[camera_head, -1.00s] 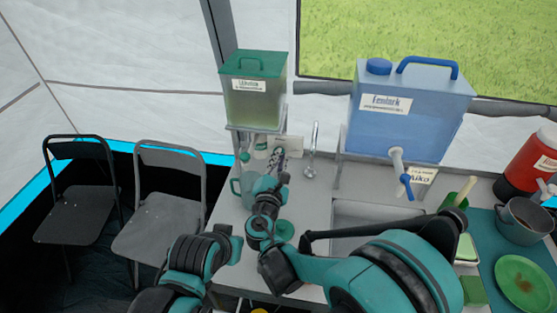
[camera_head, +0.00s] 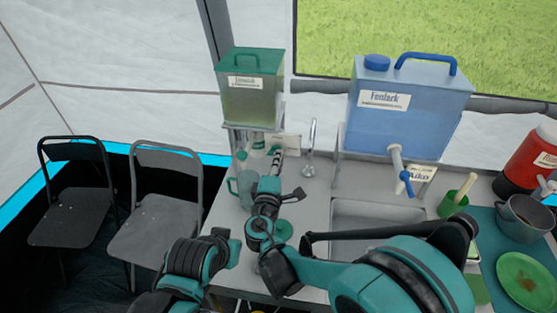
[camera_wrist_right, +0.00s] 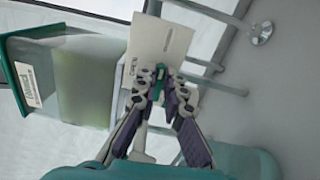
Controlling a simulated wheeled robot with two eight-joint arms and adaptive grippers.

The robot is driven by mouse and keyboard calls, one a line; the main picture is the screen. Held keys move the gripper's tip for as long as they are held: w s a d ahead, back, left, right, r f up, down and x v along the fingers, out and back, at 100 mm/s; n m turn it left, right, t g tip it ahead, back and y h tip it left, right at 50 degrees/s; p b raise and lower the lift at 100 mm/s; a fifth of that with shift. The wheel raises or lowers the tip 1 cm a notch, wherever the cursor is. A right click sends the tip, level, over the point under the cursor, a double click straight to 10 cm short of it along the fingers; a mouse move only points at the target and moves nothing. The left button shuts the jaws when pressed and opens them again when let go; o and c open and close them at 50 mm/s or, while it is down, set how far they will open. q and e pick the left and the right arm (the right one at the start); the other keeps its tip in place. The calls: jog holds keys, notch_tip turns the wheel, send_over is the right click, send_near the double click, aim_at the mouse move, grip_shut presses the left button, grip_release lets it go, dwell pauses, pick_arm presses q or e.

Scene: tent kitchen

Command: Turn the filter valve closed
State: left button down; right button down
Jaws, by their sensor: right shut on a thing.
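The filter is a clear tank with a green lid (camera_head: 250,95) on a stand at the back left of the counter. In the wrist view the tank (camera_wrist_right: 75,80) lies at the left. Its small green valve (camera_wrist_right: 160,73) shows between my right fingertips. My right gripper (camera_head: 276,153) reaches in below the tank; in the wrist view (camera_wrist_right: 160,80) its fingers are shut on the valve. In the head view the gripper hides most of the valve. My left arm shows at the bottom, but its gripper is not in view.
A clear jug (camera_head: 243,188) stands below the filter, close beside my right gripper. A label card (camera_wrist_right: 158,48) is behind the valve. A tap (camera_head: 311,150), a sink (camera_head: 375,215) and a blue water container (camera_head: 400,110) are to the right. Folding chairs (camera_head: 165,200) stand left.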

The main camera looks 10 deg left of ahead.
jog(key=shift+m, duration=0.5)
jog(key=c, duration=1.6)
grip_release()
jog(key=shift+w, duration=0.1)
